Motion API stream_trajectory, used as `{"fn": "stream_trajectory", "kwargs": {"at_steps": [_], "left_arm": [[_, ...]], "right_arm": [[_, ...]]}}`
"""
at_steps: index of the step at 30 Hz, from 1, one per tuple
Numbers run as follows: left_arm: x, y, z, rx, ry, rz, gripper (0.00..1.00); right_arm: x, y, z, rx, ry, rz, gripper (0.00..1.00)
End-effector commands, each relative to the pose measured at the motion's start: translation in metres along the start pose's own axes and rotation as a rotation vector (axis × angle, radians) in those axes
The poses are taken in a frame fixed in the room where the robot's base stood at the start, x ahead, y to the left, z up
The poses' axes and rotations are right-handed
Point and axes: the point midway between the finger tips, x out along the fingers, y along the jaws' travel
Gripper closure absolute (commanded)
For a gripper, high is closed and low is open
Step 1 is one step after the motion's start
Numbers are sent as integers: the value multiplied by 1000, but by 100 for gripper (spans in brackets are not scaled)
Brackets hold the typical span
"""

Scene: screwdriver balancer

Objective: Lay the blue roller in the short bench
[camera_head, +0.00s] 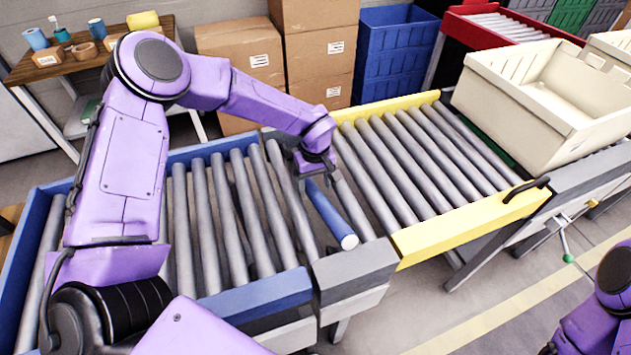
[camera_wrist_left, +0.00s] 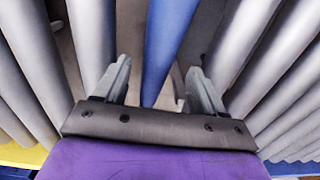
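The blue roller (camera_head: 330,215), with a pale end cap, lies in line with the grey rollers at the short bench (camera_head: 354,268), between the blue-railed and yellow-railed sections. Its near end is beside the bench's grey front rail; I cannot tell whether it is fully seated. Its far end is hidden under my left gripper (camera_head: 316,174). In the left wrist view, the two fingers of my left gripper (camera_wrist_left: 160,78) stand apart on either side of the blue roller (camera_wrist_left: 165,45), with gaps between them and it. My right gripper is out of view; only part of that arm shows at lower right.
Grey rollers fill the blue-railed section (camera_head: 260,298) at left and the yellow-railed section (camera_head: 470,228) at right. A cream crate (camera_head: 520,115) stands beyond the yellow rail. Cardboard boxes (camera_head: 240,50) and blue crates (camera_head: 397,55) stand behind.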

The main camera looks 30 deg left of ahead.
Motion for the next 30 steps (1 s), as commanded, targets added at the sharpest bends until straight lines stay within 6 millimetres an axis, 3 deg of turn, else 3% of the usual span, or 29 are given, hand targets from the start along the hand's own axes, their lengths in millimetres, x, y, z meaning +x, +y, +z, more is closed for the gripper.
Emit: {"fn": "stream_trajectory", "kwargs": {"at_steps": [10,21,25,30], "left_arm": [[-5,1,1,0,-2,2,28],[-85,1,0,0,-1,4,28],[-101,0,0,0,-1,2,28],[-106,0,0,1,-2,0,28]], "right_arm": [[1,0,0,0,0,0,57],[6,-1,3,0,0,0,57],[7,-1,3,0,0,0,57],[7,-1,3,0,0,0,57]]}}
